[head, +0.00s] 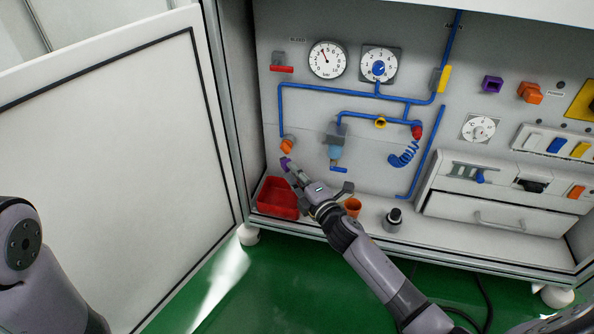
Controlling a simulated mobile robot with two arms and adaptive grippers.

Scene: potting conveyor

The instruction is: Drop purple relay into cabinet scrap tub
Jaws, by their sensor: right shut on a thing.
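The purple relay (285,162) is a small purple block at the tip of my right gripper (292,173). The gripper is shut on it and holds it in front of the cabinet's back panel, just below an orange fitting. A red tub (278,211) stands on the cabinet floor at the left, below the gripper and the relay. The gripper and wrist cover part of the tub's right side. My left arm shows at the lower left, but its gripper is out of view.
An orange cup (352,207) and a dark knob-like part (394,219) stand right of the tub. Blue pipes (340,88), gauges (327,60) and a purple square fitting (491,85) are on the panel. An open white door (110,150) bounds the left.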

